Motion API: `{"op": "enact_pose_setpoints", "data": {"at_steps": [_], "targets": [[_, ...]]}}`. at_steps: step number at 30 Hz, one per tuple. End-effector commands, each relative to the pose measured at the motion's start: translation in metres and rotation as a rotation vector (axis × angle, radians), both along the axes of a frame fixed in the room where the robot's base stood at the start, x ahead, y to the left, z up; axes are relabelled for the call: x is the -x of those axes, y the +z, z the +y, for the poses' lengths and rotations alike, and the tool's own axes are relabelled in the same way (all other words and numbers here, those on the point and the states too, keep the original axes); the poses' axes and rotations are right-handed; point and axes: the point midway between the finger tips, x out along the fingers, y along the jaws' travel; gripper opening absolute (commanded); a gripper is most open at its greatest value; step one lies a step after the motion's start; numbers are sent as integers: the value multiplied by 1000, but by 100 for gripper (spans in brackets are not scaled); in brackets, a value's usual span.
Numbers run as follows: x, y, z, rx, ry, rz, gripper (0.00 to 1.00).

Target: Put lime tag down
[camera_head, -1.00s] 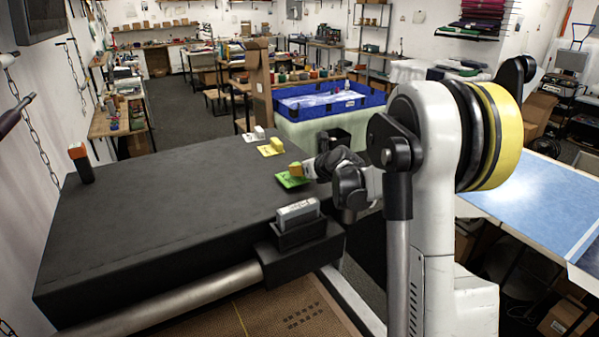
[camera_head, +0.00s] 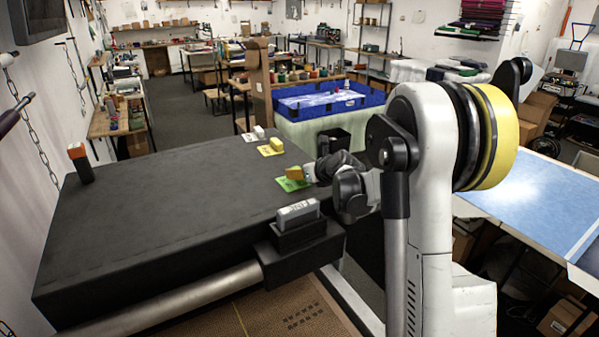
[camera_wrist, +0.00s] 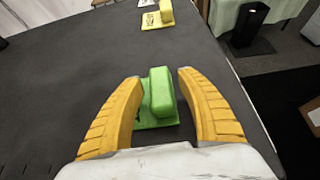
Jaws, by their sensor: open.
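The lime tag (camera_wrist: 161,90) is a bright green block between my fingers in the wrist view. It is at a flat green card (camera_wrist: 160,122) on the dark tabletop. The card also shows in the head view (camera_head: 292,185), partly behind my gripper. My gripper (camera_wrist: 160,76) has yellow-orange fingers spread on both sides of the block, with gaps visible at each side. In the head view my gripper (camera_head: 294,173) is low over the green card at the table's right edge and hides the block.
A yellow block (camera_head: 277,144) on a yellow card and a white block (camera_head: 259,132) on a white card stand farther back in line. A grey-white block sits in a black holder (camera_head: 298,236) at the near right corner.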

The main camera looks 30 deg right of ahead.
Motion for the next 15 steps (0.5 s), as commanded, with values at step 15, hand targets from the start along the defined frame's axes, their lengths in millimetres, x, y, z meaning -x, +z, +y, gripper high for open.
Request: {"op": "enact_pose_setpoints", "data": {"at_steps": [15], "targets": [[92,49,-4,0,-2,0,44]]}}
